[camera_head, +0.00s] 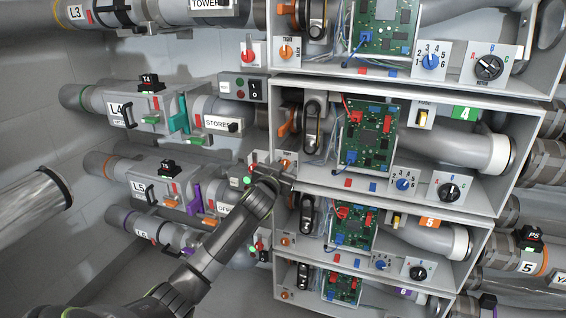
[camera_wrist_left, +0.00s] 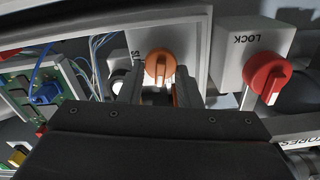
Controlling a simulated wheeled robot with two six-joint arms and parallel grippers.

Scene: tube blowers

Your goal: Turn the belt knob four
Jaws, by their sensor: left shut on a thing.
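The belt knob four is an orange knob (camera_wrist_left: 159,64) on a pale plate, seen in the wrist view between the two fingers of my left gripper (camera_wrist_left: 160,90). In the head view my left gripper (camera_head: 277,176) reaches up from the lower left to the left end of the shelf marked with a green 4 label (camera_head: 464,113). It is shut on the orange knob. The gripper mostly hides the knob and its plate in the head view. My right gripper is in neither view.
A red LOCK knob (camera_wrist_left: 268,74) stands close beside the fingers in the wrist view. A green circuit board (camera_head: 367,136), a blue dial (camera_head: 404,184) and a black dial (camera_head: 449,192) sit along shelf four. Pipes marked L4 (camera_head: 117,110) and L5 (camera_head: 139,187) crowd the left side.

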